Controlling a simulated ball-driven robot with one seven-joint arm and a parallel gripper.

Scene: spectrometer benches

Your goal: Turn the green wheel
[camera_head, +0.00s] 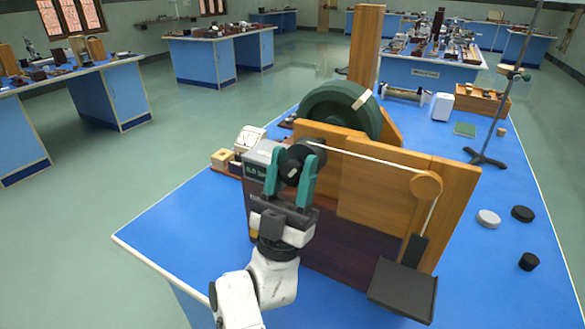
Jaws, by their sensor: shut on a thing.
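The green wheel (325,104) stands upright behind a wooden board, with a pale mark on its upper right rim. Its lower part is hidden by the board and the apparatus. My gripper (295,171) is in front of the wooden stand (385,193), nearer to me than the wheel. Its two teal fingers are shut around a dark round knob (296,161) at the upper left of the stand. A light cord runs from near the knob to a wooden pulley (426,185) on the right. I cannot see clearly how the knob joins the wheel.
A dark flat pan (403,289) hangs below the pulley. Black and grey discs (488,219) lie on the blue bench (165,215) at right, near a retort stand (487,156). A grey box with a display (258,171) stands left of the gripper. The bench's front left is clear.

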